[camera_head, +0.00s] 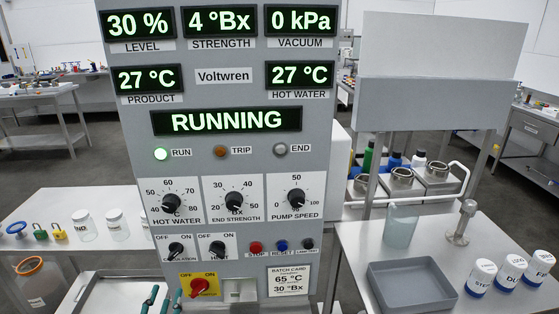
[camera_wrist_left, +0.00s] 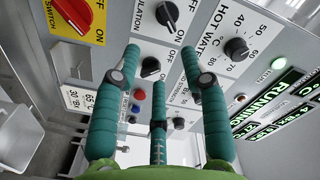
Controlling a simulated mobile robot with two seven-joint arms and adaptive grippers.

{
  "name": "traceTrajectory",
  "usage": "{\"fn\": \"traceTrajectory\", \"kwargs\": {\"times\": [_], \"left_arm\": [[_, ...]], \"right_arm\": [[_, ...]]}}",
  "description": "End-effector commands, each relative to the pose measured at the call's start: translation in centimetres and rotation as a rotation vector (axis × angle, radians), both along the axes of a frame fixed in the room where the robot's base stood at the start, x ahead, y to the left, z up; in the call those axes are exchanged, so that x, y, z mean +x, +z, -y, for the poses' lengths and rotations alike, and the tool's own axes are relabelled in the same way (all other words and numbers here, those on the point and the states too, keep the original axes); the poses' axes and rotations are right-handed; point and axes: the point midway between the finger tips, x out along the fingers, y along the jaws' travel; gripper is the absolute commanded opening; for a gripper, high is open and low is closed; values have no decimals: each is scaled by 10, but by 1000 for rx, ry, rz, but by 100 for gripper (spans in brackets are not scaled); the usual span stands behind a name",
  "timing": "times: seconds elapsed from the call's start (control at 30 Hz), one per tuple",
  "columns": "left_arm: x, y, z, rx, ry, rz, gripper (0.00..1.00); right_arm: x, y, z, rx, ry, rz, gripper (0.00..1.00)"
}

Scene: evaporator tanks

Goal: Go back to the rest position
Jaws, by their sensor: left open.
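My left gripper (camera_head: 160,300) shows at the bottom edge of the head view, only its teal fingertips in frame, low in front of the grey control panel (camera_head: 232,146). In the left wrist view the gripper (camera_wrist_left: 160,75) has its teal fingers spread, with nothing between them, pointing at the panel's knobs and buttons. It appears apart from the panel; the exact gap cannot be told. The red rotary switch (camera_head: 200,286) on its yellow plate is close to the right of the fingertips in the head view. My right gripper is in neither view.
The panel reads RUNNING, with the green RUN lamp (camera_head: 161,154) lit. The left bench (camera_head: 50,205) holds padlocks (camera_head: 59,231) and glass jars (camera_head: 117,226).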

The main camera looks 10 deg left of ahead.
Motion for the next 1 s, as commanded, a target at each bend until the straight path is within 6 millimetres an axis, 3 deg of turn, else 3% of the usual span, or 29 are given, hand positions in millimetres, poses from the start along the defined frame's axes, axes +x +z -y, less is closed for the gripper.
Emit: {"fn": "traceTrajectory", "kwargs": {"times": [0.17, 0.27, 0.4, 0.47, 0.57, 0.7, 0.83, 1.0], "left_arm": [[-1, -88, 17, -111, -28, -149, 44], [-12, -161, 33, -207, -42, -281, 44], [-46, -261, 58, -333, -45, -478, 44], [-67, -301, 68, -380, -38, -565, 44], [-110, -363, 83, -454, -18, -712, 44], [-186, -439, 98, -536, 34, -924, 44], [-264, -490, 102, -587, 105, -1107, 44], [-344, -523, 98, -617, 193, -1275, 44]], "right_arm": [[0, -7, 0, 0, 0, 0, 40], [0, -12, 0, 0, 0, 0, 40], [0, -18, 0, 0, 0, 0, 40], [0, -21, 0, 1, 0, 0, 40], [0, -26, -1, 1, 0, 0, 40], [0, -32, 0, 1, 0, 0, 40], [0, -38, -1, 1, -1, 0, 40], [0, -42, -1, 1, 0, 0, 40]]}}
